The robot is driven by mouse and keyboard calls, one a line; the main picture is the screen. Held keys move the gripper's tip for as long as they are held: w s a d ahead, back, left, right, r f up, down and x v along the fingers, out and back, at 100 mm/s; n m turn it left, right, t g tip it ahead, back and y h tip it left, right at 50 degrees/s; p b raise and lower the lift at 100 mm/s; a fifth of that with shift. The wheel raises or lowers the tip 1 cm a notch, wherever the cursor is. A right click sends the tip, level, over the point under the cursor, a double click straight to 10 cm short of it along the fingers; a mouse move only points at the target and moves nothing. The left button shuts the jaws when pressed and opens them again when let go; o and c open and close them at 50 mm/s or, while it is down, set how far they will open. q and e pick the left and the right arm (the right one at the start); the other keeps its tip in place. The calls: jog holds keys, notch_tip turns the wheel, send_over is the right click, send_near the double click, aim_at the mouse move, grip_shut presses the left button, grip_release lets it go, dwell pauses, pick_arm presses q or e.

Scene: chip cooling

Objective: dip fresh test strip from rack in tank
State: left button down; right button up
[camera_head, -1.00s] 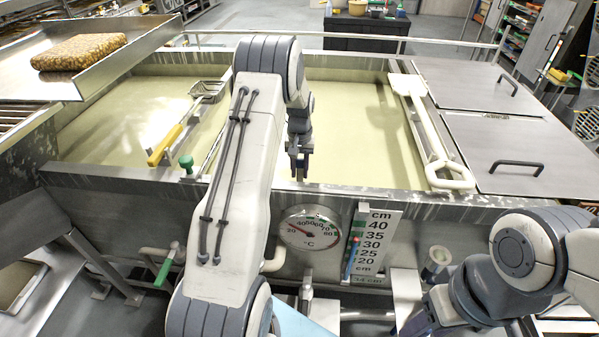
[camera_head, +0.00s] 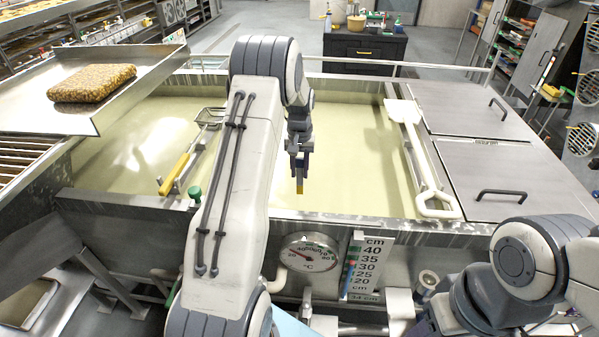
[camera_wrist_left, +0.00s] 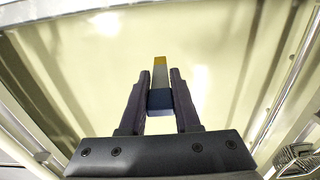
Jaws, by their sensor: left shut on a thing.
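The tank (camera_head: 330,223) is a wide metal basin of pale yellowish liquid (camera_head: 350,140). My left gripper (camera_head: 299,168) hangs over the liquid, inside the front rim. It is shut on a test strip (camera_head: 300,188), whose yellow tip points down in the head view. In the left wrist view my left gripper (camera_wrist_left: 160,95) holds the strip (camera_wrist_left: 160,74) by its dark blue end; the middle is grey and the far end yellow. I cannot tell whether the tip touches the liquid. No strip rack can be made out. My right gripper is out of view.
A yellow-handled basket (camera_head: 173,177) lies at the tank's left, and a white paddle (camera_head: 424,165) at its right beside metal lids (camera_head: 500,170). A dial thermometer (camera_head: 310,252) and level scale (camera_head: 366,262) are on the front. A tray (camera_head: 150,72) holds a brown block (camera_head: 92,83).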

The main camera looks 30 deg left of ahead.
pick_arm(q)
notch_tip(320, 180, up, 10)
jog(key=p, duration=0.6)
jog(key=shift+f, duration=0.25)
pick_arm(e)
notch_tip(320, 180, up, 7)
